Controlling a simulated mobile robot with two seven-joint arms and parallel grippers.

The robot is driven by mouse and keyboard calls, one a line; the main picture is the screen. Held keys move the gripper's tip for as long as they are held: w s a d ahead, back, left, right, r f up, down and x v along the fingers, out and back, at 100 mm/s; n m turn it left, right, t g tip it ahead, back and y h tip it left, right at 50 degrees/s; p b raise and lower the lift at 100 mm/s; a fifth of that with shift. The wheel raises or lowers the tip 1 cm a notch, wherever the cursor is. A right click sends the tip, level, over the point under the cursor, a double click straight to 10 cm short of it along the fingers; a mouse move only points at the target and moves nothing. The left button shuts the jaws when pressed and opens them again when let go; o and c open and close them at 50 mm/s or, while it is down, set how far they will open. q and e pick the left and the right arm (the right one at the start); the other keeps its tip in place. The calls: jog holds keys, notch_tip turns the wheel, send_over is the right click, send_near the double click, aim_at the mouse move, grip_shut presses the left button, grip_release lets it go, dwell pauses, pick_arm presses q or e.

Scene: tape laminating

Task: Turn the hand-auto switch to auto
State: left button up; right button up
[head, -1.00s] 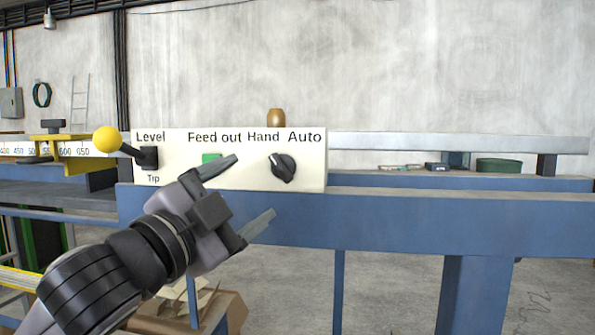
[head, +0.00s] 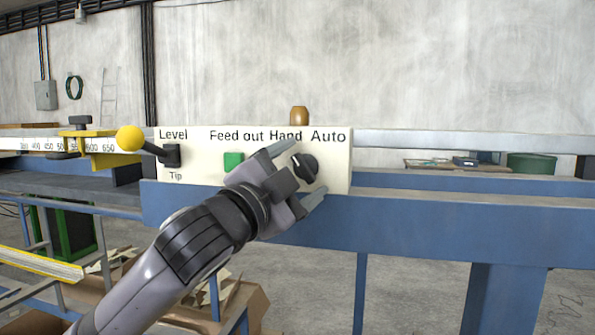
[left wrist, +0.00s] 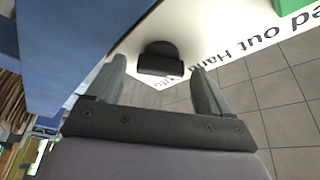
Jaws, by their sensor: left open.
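The hand-auto switch (head: 305,168) is a black rotary knob on the white control panel (head: 340,170), below the words Hand and Auto. Its grip ridge is tilted, upper end toward the left, under Hand. My left gripper (head: 305,172) is open, with one finger above and left of the knob and the other below and right. In the left wrist view the knob (left wrist: 160,62) stands just ahead of the open fingertips, roughly centred between them. I cannot tell whether the fingers touch it. My right gripper is not in view.
A green Feed out button (head: 233,161) and a lever with a yellow ball (head: 130,138) are left of the knob. A blue beam (head: 430,225) runs below the panel. A brown rounded object (head: 299,115) stands behind the panel top. Cardboard boxes (head: 245,300) lie below.

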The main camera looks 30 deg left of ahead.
pick_arm(q)
jog(key=c, duration=1)
jog(key=shift+r+m+p, duration=0.1)
jog(key=shift+m+p, duration=0.2)
jog(key=shift+p, duration=0.2)
jog(key=shift+c, duration=0.2)
jog(key=m+p, duration=0.1)
jog(key=p, duration=0.1)
jog(key=m+g+p, duration=0.1)
jog(key=m+p, duration=0.1)
jog(key=m+g+p, duration=0.1)
jog(key=p, duration=0.1)
jog(key=shift+r+m+h+p, duration=0.3)
jog(key=shift+h, duration=0.1)
jog(key=shift+m+p, duration=0.35)
jog(key=shift+m, duration=0.05)
jog(key=m+g, duration=0.1)
jog(key=m, duration=0.1)
jog(key=shift+f+m+p, duration=0.15)
jog(key=shift+m+p, duration=0.15)
jog(key=shift+p, duration=0.05)
jog(key=m+g+y, duration=0.1)
jog(key=m+g, duration=0.1)
jog(key=m, duration=0.2)
jog(key=shift+m, duration=0.3)
